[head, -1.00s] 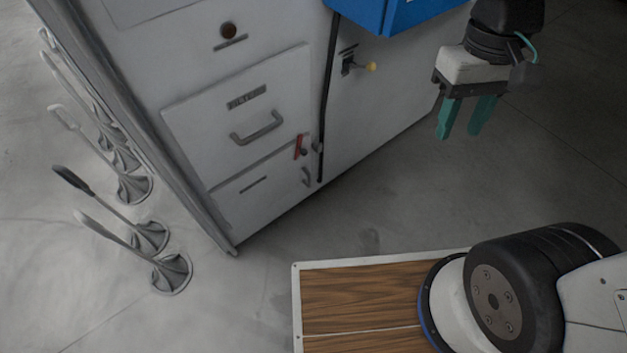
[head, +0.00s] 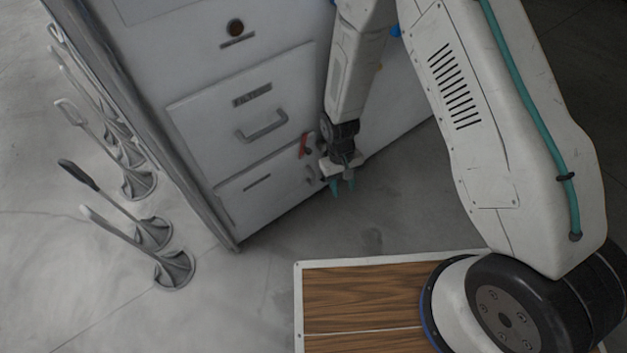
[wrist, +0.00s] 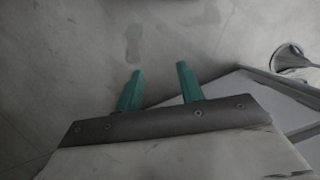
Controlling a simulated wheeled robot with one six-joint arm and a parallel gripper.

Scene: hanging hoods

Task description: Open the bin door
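A grey cabinet (head: 230,90) fills the upper left of the head view. Its front has a closed upper panel (head: 215,115) with a horizontal bar handle (head: 262,126), and a closed lower panel (head: 262,196) with a small handle at its right edge. A red lever (head: 304,146) sits by the right edge of the panels. I cannot tell which panel is the bin door. My gripper (head: 343,187) is low beside the cabinet's lower right, close to the lower panel. In the wrist view its two teal fingers (wrist: 158,88) are apart with nothing between them.
Several grey stands with upright handles (head: 150,232) are on the floor left of the cabinet. One stand base (wrist: 293,58) shows in the wrist view. The floor (head: 370,225) before the cabinet is clear. A wooden-topped board (head: 360,300) lies at the bottom.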

